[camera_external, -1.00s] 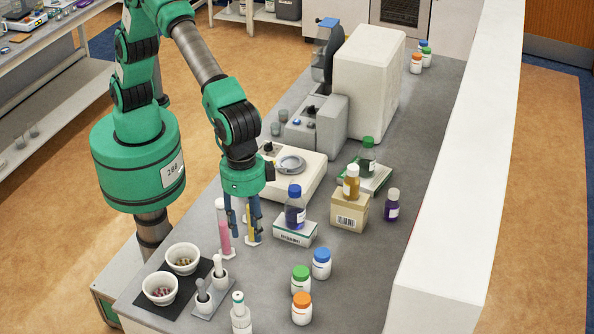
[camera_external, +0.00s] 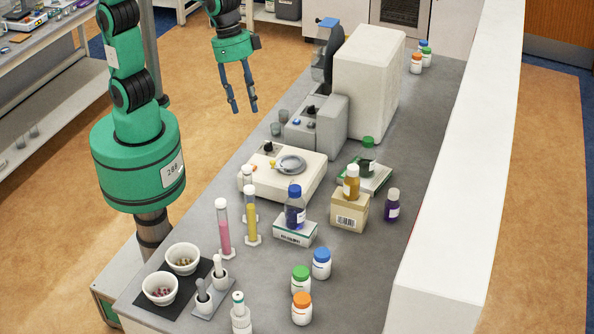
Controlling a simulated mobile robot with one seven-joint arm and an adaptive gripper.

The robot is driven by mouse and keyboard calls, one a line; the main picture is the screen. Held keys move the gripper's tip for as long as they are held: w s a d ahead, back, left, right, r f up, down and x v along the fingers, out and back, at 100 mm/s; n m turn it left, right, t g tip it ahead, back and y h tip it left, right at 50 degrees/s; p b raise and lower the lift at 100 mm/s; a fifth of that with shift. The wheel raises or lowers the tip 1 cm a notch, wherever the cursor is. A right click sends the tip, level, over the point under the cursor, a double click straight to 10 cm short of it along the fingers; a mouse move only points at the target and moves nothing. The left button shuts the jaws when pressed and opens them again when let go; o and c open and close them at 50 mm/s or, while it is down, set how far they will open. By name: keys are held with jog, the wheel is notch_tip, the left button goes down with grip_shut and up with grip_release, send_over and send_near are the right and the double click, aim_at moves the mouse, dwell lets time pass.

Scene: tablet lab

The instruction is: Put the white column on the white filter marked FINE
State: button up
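My gripper (camera_external: 244,110) hangs at the upper middle, fingers apart and empty, well away from the columns. Three slim upright columns with white caps stand near the bench's left edge: a pink-filled one (camera_external: 224,232), a yellow-filled one (camera_external: 251,225) and a pale one behind (camera_external: 248,180). The pale one looks whitish; its lower part is partly hidden by the yellow one. I cannot make out any filter marked FINE. A white box (camera_external: 296,234) with dark unreadable print carries a blue-capped bottle.
A balance-like device (camera_external: 310,180) stands behind the columns. A tan box (camera_external: 335,218) with an amber bottle and a purple bottle (camera_external: 392,207) stand right.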

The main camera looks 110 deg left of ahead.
jog(key=s+a+f+t, duration=0.1)
jog(key=s+a, duration=0.7)
jog(key=s, duration=0.4)
jog(key=s+a+f+t+y, duration=0.1)
jog(key=s+a, duration=0.7)
jog(key=s, duration=0.4)
jog(key=shift+a+m+t, duration=0.3)
jog(key=shift+a+t, duration=0.1)
jog(key=shift+w+f, duration=0.1)
notch_tip(320, 180, down, 9)
jog(key=b, duration=0.9)
